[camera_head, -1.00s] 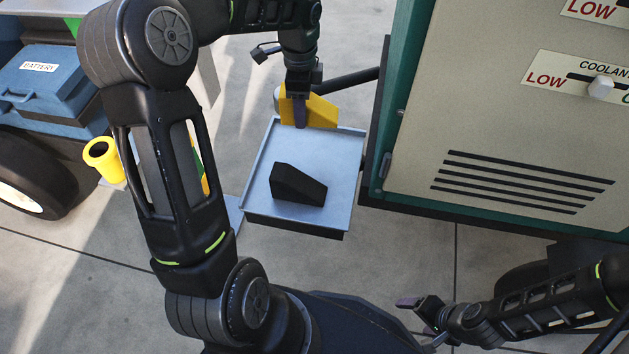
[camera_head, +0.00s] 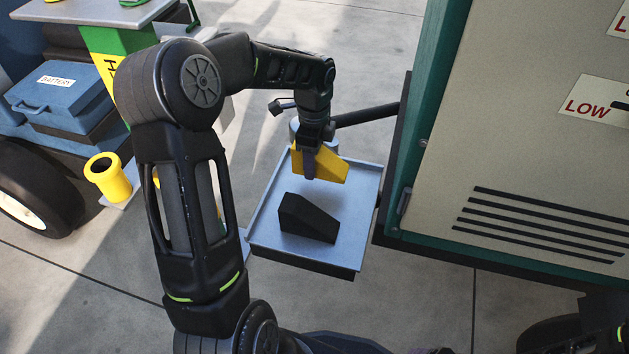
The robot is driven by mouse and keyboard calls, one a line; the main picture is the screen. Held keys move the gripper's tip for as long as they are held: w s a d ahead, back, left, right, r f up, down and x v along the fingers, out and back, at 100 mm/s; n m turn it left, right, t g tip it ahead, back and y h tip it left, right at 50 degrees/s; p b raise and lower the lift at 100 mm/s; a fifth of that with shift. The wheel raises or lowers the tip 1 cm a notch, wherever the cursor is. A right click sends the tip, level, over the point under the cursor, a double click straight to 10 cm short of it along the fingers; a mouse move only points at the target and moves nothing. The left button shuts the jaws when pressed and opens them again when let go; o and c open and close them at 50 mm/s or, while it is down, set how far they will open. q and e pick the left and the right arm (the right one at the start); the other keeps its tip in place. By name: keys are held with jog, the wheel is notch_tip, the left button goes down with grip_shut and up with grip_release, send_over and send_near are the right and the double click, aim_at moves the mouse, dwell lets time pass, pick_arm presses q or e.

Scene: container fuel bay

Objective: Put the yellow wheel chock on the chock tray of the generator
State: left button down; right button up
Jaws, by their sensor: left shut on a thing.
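The yellow wheel chock (camera_head: 330,168) is in my left gripper (camera_head: 310,168), which is shut on it. The chock is over the back part of the grey chock tray (camera_head: 268,229); I cannot tell whether it touches the tray floor. The tray is fixed beside the green and beige generator (camera_head: 480,150). A black wheel chock (camera_head: 308,218) lies on the tray, in front of the yellow one. My right gripper is not clearly visible; only part of my right arm shows at the lower right.
A dark bar (camera_head: 368,115) runs from the generator behind the tray. At left are a blue battery box (camera_head: 62,95), a yellow tube-shaped holder (camera_head: 108,178) and a black wheel (camera_head: 40,185). Bare concrete floor lies in front of the tray.

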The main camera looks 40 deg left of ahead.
aim_at(314, 183)
pick_arm(q)
jog(key=shift+f, duration=0.2)
jog(key=shift+f+b, duration=1)
jog(key=shift+f, duration=1.35)
jog(key=shift+f, duration=0.15)
jog(key=c, duration=0.6)
grip_release()
notch_tip(314, 183, up, 12)
jog(key=p, duration=0.4)
